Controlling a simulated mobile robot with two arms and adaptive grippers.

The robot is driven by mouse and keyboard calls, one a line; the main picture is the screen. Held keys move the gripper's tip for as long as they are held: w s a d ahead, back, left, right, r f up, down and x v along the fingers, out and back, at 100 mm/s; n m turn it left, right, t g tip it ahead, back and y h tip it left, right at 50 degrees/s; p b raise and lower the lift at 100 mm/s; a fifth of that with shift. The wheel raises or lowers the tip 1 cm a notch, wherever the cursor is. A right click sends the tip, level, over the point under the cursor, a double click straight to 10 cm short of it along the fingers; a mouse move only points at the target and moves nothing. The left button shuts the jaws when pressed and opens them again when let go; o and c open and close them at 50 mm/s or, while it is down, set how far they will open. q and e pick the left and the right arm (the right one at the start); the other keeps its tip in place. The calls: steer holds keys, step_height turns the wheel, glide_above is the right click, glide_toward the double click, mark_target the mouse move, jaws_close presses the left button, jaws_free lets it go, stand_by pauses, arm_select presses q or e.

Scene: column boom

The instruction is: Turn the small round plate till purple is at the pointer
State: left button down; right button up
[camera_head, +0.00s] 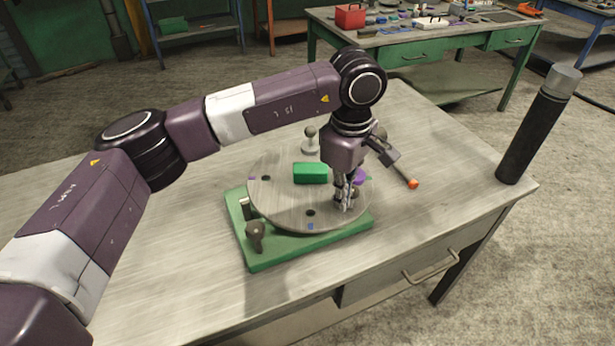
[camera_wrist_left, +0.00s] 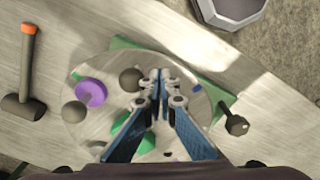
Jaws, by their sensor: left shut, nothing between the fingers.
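The small round plate (camera_head: 285,205) is grey and lies flat on a green base (camera_head: 290,252). It bears a green block (camera_head: 310,173), a purple disc (camera_head: 361,176) and a dark ball knob (camera_wrist_left: 131,80). A small blue mark (camera_head: 311,226) is at its near rim. My left gripper (camera_head: 345,206) is shut and empty, pointing down over the plate's right part. In the left wrist view its tips are beside the ball knob; contact cannot be told. I cannot single out the pointer. My right gripper is out of view.
A dark clamp-like knob (camera_head: 255,236) stands at the base's near left. An orange-ended hammer (camera_head: 412,183) lies to the right. A black cylinder (camera_head: 530,130) stands at the table's right corner. The table's left is clear.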

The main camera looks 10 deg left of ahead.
mark_target(356, 188)
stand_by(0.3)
arm_select(q)
steer(key=shift+w+d, duration=0.65)
steer(key=shift+w+d+b, duration=0.3)
steer(key=shift+w+d, duration=0.25)
steer(key=shift+w, duration=0.2)
